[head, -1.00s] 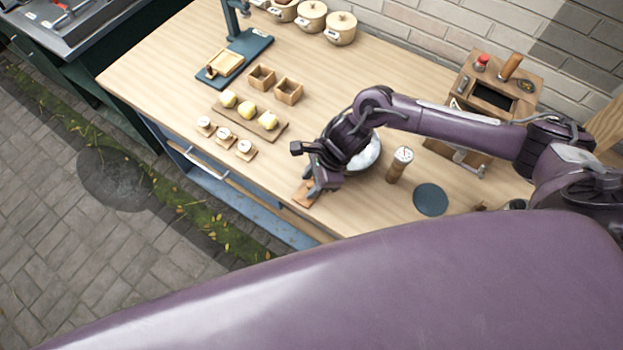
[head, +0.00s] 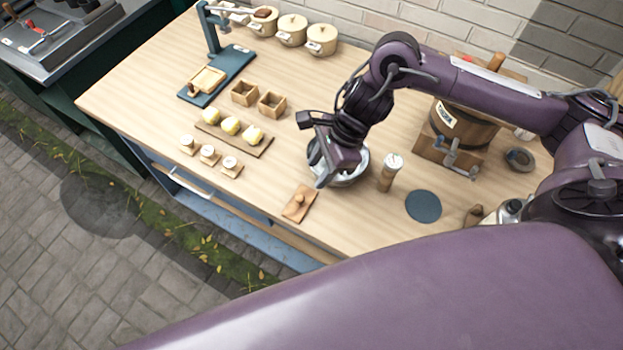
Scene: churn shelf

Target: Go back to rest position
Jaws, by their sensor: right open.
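My right gripper (head: 313,150) is open and empty. It hangs above the worktop, in front of a pale metal bowl (head: 352,177) that it partly covers. A small wooden board with a knob (head: 299,204) lies on the worktop just below the gripper, apart from it. My right arm reaches in from the right, above the wooden churn (head: 468,128), and hides part of it. My left gripper is not in view.
The wooden worktop (head: 330,100) carries a shaker (head: 389,172), a dark round mat (head: 423,206), a board with yellow balls (head: 254,150), two small wooden boxes (head: 244,93), a blue stand (head: 230,67) and lidded pots (head: 321,39). A brick wall (head: 395,22) stands behind.

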